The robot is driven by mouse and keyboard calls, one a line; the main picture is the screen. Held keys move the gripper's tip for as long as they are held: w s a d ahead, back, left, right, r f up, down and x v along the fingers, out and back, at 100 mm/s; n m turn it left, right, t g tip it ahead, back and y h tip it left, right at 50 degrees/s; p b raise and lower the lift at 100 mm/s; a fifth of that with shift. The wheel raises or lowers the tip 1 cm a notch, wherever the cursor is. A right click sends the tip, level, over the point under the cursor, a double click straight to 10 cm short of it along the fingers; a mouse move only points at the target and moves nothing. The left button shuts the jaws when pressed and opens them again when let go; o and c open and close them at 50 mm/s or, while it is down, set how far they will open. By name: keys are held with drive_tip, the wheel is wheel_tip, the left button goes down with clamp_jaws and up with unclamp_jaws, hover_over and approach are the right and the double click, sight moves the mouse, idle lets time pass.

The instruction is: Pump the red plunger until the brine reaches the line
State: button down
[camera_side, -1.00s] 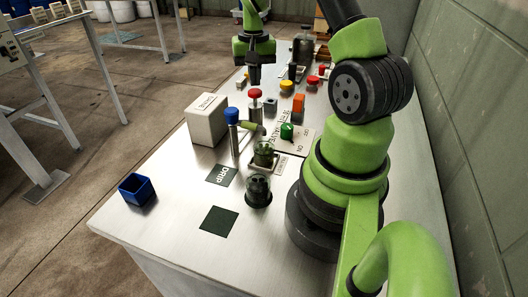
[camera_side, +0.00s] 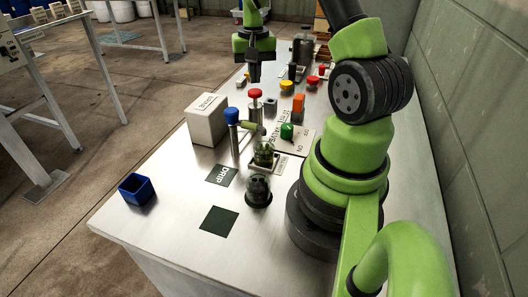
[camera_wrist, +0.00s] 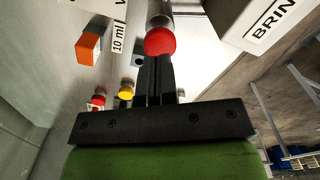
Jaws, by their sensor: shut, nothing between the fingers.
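The red plunger (camera_side: 255,94) has a round red cap on an upright metal body and stands mid-bench in the side view. Its cap (camera_wrist: 160,41) also shows in the wrist view, just past my fingertips. My gripper (camera_side: 254,82) is shut and empty, with its fingers pointing down close to the red cap; I cannot tell if they touch it. The shut fingers (camera_wrist: 153,62) also show in the wrist view. A clear jar (camera_side: 265,152) with greenish contents stands nearer the camera on a small labelled base. Its liquid level and line are too small to read.
A blue-topped post (camera_side: 232,117) stands beside the red plunger. A white box (camera_side: 207,120), marked BRIN in the wrist view (camera_wrist: 262,25), is to its left. A green knob (camera_side: 287,131), orange block (camera_side: 298,103) and dark jar (camera_side: 258,191) are close by. The front-left bench holds a blue bin (camera_side: 137,189).

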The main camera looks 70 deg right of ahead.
drive_tip(key=shift+r, duration=2.5)
drive_tip(key=a+r+n+t, duration=0.4)
drive_tip(key=a+r, duration=0.7)
drive_tip(key=a, duration=0.5)
drive_tip(key=s+a+r+n+t+y, duration=0.1)
drive_tip(key=s+a+n+t+y, duration=0.1)
drive_tip(key=s+a, duration=0.8)
drive_tip(key=shift+a+r+n+t, duration=0.15)
drive_tip(key=shift+r+n+t, duration=0.35)
drive_tip(key=shift+n, duration=0.5)
drive_tip(key=shift+s+f, duration=0.1)
